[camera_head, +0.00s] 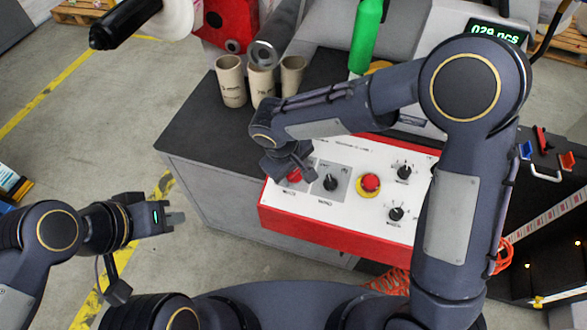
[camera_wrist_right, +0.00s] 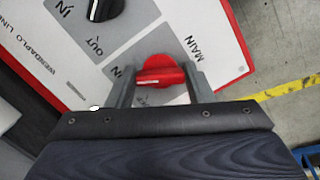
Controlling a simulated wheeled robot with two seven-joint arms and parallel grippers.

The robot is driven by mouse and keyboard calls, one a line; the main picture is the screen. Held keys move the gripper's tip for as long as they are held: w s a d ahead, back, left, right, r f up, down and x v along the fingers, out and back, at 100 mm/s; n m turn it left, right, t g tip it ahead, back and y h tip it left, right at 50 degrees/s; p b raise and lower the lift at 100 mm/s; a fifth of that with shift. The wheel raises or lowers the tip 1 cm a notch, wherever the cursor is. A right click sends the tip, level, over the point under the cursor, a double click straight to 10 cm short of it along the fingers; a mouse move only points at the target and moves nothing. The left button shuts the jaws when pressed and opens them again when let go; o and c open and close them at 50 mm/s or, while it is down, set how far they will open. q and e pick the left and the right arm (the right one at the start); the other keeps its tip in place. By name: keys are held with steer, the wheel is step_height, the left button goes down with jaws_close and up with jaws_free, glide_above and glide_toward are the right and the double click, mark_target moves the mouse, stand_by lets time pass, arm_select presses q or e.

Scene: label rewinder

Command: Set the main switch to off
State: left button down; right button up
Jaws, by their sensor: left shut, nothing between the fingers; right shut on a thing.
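The main switch (camera_wrist_right: 158,68) is a red rotary knob with a raised bar handle, on the white panel (camera_head: 340,221) near the printed word MAIN. In the head view the switch (camera_head: 295,175) is partly covered by my right gripper (camera_head: 293,168). In the right wrist view the two fingers of my right gripper (camera_wrist_right: 160,82) stand at the two ends of the bar and are shut on it. The bar lies roughly crosswise between the fingers. My left gripper (camera_head: 178,218) is shut and empty, apart from the panel over the floor at the left.
Beside the switch is a black knob (camera_head: 330,183), then a red emergency button (camera_head: 370,182) on yellow and two more black knobs at the right. Cardboard tubes (camera_head: 231,82) and a green bottle (camera_head: 366,35) stand behind the panel.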

steer(key=shift+n, duration=0.3)
steer(key=n+b, duration=0.1)
steer(key=n, duration=0.4)
steer(key=shift+t, duration=0.4)
steer(key=n, duration=0.6)
steer(key=shift+t, duration=0.4)
steer(key=shift+o, duration=0.2)
steer(key=shift+n, duration=0.3)
steer(key=o, duration=1)
steer(key=shift+c, duration=0.2)
steer(key=shift+r, duration=0.15)
steer(key=v, duration=0.7)
steer(key=shift+a+r, duration=0.2)
